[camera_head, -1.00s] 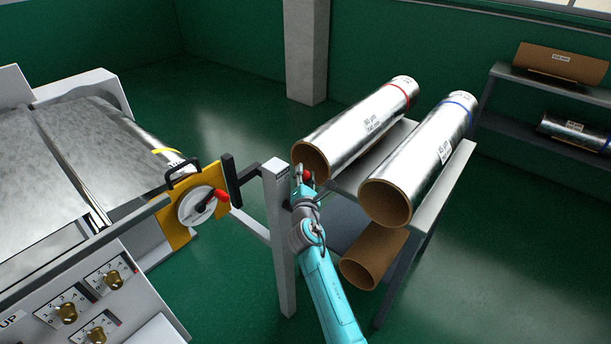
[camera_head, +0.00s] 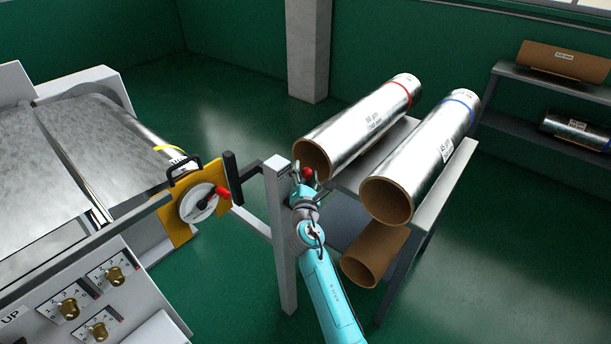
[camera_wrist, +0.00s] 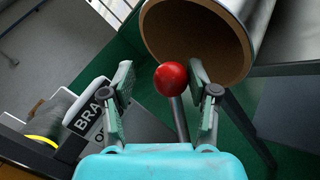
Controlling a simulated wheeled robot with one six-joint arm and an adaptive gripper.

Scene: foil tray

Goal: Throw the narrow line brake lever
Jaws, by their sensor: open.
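A lever with a red ball knob (camera_wrist: 171,79) on a grey rod stands before my gripper in the wrist view. The knob also shows in the head view (camera_head: 308,174), close to the top of the grey post (camera_head: 280,230). My gripper (camera_wrist: 161,76) is open, with one finger on each side of the lever; the knob appears nearer the right finger, and I cannot tell whether they touch. A black label (camera_wrist: 97,117) reading "BRA" is partly hidden behind the left finger.
Two foil rolls (camera_head: 372,120) (camera_head: 430,150) lie on a rack just beyond my gripper, their open cores facing it. A yellow plate (camera_head: 183,232) with a red-handled dial (camera_head: 200,203) is to the left.

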